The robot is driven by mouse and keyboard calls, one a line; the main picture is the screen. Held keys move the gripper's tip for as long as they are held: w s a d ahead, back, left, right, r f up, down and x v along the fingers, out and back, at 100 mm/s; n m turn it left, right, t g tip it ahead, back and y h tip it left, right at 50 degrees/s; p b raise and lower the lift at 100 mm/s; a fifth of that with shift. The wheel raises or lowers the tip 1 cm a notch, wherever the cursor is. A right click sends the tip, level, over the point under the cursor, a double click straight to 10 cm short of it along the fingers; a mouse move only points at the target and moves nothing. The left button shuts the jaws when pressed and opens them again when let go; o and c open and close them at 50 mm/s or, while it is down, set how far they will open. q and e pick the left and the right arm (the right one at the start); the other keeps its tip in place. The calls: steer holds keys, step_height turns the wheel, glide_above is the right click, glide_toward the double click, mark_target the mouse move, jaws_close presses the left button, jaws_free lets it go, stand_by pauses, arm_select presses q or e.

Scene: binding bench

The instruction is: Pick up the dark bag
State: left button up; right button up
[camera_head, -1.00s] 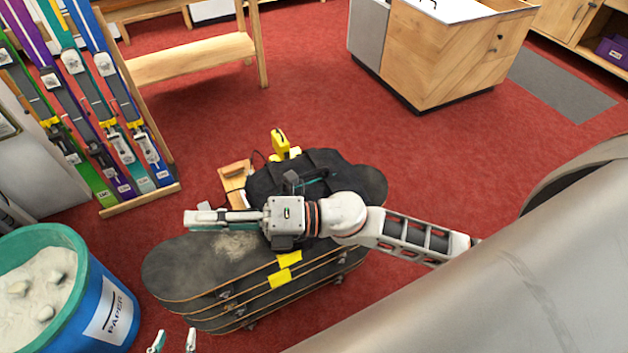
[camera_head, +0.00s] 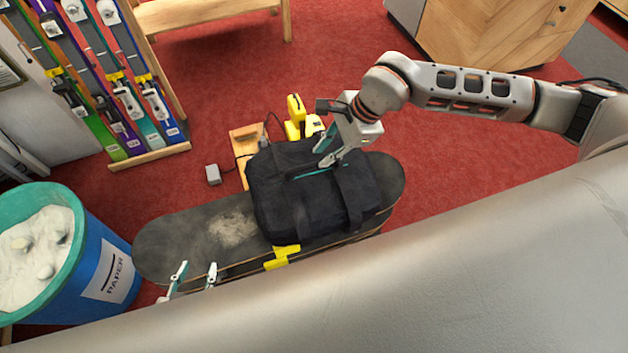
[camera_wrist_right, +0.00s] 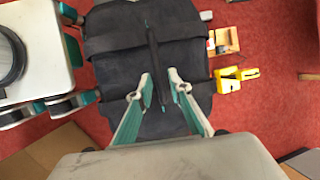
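The dark bag (camera_head: 278,205) is a black duffel with straps and a teal zip line. It lies on the right part of a skateboard deck (camera_head: 180,240). My right gripper (camera_head: 325,154) is over the bag's top, its fingertips at or just above the upper side; contact is unclear. In the right wrist view the bag (camera_wrist_right: 108,60) lies under the right gripper (camera_wrist_right: 161,80), whose fingers are apart on either side of a dark strip along the bag's top. My left gripper (camera_head: 197,268) is open and empty at the deck's near edge, left of the bag.
A yellow tool (camera_head: 297,115) and a small wooden box (camera_head: 246,138) stand behind the bag. A blue bin (camera_head: 95,270) marked PAPER is at left, a ski rack (camera_head: 150,158) behind it. A wooden cabinet (camera_head: 480,40) is at back right.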

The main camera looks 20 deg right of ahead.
mark_target(314, 165)
steer(key=x, duration=0.5)
steer(key=shift+s+a+f, duration=0.1)
steer(key=shift+s+a, duration=0.15)
steer(key=shift+a, duration=0.2)
steer(key=shift+w+a+f, duration=0.1)
steer(key=shift+w+f, duration=0.05)
steer(key=shift+f, duration=0.25)
jaws_close()
